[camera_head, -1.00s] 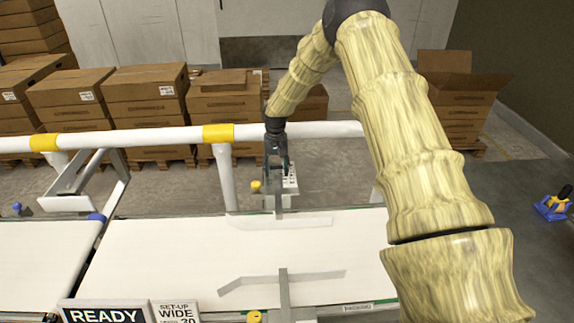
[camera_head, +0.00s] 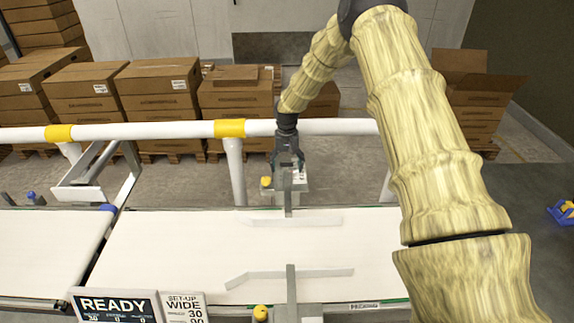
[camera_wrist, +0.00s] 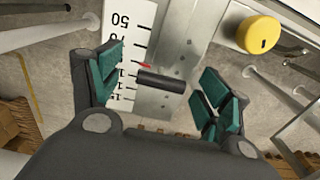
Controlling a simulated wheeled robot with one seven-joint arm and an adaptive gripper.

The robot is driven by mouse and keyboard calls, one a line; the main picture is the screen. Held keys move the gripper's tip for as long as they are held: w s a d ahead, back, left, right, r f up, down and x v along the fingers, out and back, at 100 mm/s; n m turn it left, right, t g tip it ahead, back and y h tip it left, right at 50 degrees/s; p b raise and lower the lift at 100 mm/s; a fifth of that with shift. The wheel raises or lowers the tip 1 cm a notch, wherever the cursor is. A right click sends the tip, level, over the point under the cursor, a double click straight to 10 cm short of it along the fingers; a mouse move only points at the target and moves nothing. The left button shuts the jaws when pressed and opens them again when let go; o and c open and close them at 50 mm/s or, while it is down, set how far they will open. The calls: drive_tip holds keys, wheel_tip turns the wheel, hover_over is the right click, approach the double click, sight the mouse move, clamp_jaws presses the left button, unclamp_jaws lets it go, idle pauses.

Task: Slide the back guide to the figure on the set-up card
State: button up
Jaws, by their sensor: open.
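The back guide (camera_head: 300,221) is a thin grey rail over the far side of the white belt, carried on a metal bar (camera_head: 288,200). My gripper (camera_head: 288,160) points down over that bar's mount behind the belt. In the wrist view, my gripper (camera_wrist: 160,90) is open, its green pads on both sides of a dark peg (camera_wrist: 162,81), with visible gaps. A red pointer (camera_wrist: 145,66) marks the white scale (camera_wrist: 126,45) below the 50 and beside partly covered figures. The set-up card (camera_head: 184,307) reads "WIDE" with 30 and, cut off below, apparently 90.
A yellow knob (camera_wrist: 259,35) sits right of the fingers. The front guide (camera_head: 300,273) lies over the belt's near side. A white rail (camera_head: 330,127) with yellow bands runs behind the belt. A READY display (camera_head: 116,306) stands beside the card.

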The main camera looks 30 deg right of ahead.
wheel_tip(320, 180, up, 12)
idle(0.6)
idle(0.4)
